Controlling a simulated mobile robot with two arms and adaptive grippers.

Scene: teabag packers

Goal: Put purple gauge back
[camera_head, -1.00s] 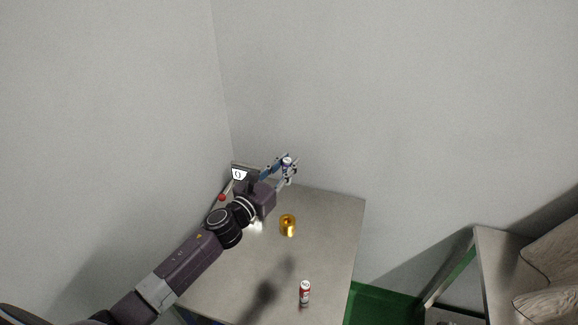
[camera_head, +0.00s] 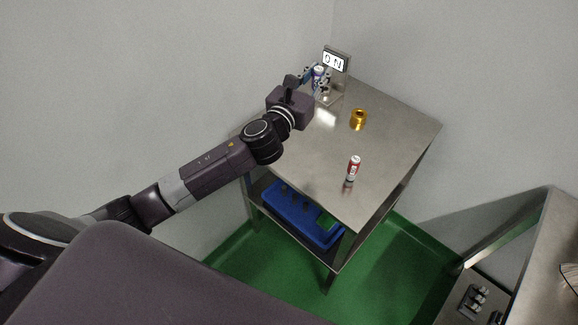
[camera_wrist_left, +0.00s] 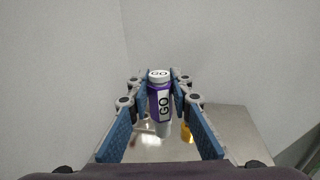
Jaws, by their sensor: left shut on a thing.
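My left gripper (camera_head: 316,82) is shut on the purple gauge (camera_wrist_left: 160,100), a small cylinder with a white top marked GO. In the left wrist view the gauge is upright between the two blue finger pads. In the head view the gauge (camera_head: 319,73) is small and partly covered by the fingers, near the display at the table's far corner. I cannot tell whether its lower end touches anything. My right gripper is not in view.
A red and white gauge (camera_head: 354,168) stands on the steel table (camera_head: 310,165). A gold ring-like part (camera_head: 358,120) stands further back. A display (camera_head: 336,61) is at the back corner. A blue bin (camera_head: 297,214) sits on the lower shelf. Another table (camera_head: 545,255) is at right.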

